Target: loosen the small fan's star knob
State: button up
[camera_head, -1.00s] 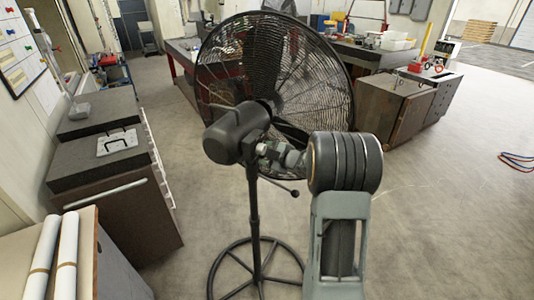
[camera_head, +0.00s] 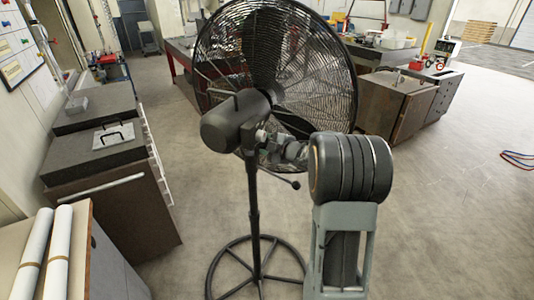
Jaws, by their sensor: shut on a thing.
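The black pedestal fan (camera_head: 254,200) stands upright in the middle of the camera_head view, with a round wire cage, a motor housing (camera_head: 228,122) and a ring base. My gripper (camera_head: 262,137) is at the right side of the housing, near the top of the pole. It is shut on a small part there, which I take to be the star knob; the jaws and wrist hide its shape. A thin lever with a ball end (camera_head: 295,185) sticks out just below my gripper.
A dark cabinet (camera_head: 110,205) stands to the left, with a bench holding white rolls (camera_head: 45,250) in front of it. Behind the fan at right is a brown cabinet (camera_head: 395,105). Cables (camera_head: 518,158) lie on the floor at far right.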

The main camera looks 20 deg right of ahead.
jog(key=f+n+b, duration=0.1)
jog(key=b, duration=0.3)
jog(key=shift+t, duration=0.3)
jog(key=shift+r+n+b, duration=0.35)
jog(key=shift+n+b, duration=0.25)
jog(key=shift+b, duration=0.15)
jog(key=o, duration=0.7)
jog(key=shift+c, duration=0.2)
jog(key=shift+s, duration=0.1)
jog(key=b+v, duration=0.2)
jog(key=v, duration=1.1)
jog(key=shift+s, duration=0.45)
jog(key=shift+o, duration=0.3)
jog(key=shift+a, duration=0.1)
